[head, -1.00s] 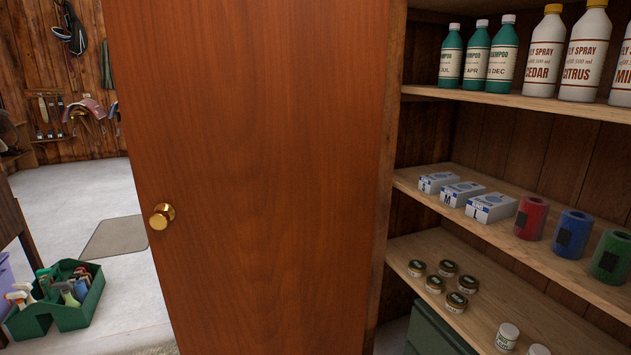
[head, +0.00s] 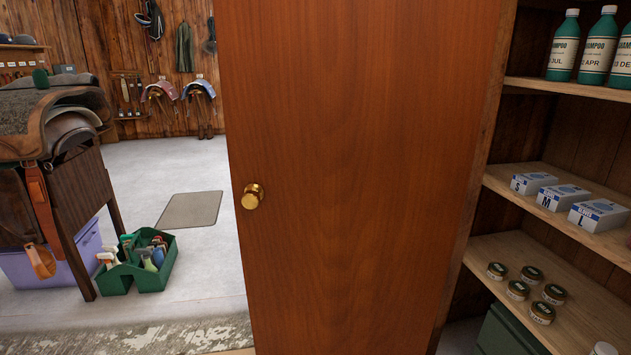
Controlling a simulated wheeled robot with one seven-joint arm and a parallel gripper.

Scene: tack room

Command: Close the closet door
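The closet door (head: 350,190) is a tall reddish-brown wooden panel standing open in the middle of the head view. A round brass knob (head: 252,196) sits near its left edge. The door's right edge meets the side of the closet, whose shelves (head: 560,205) show open on the right. My gripper is not in view.
The closet shelves hold green shampoo bottles (head: 563,48), small white boxes (head: 532,183) and several jars (head: 517,290). A green caddy (head: 158,275) with bottles stands on the floor at left, beside a saddle stand (head: 85,200) and a purple bin (head: 60,265). Open floor surrounds a grey mat (head: 190,209).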

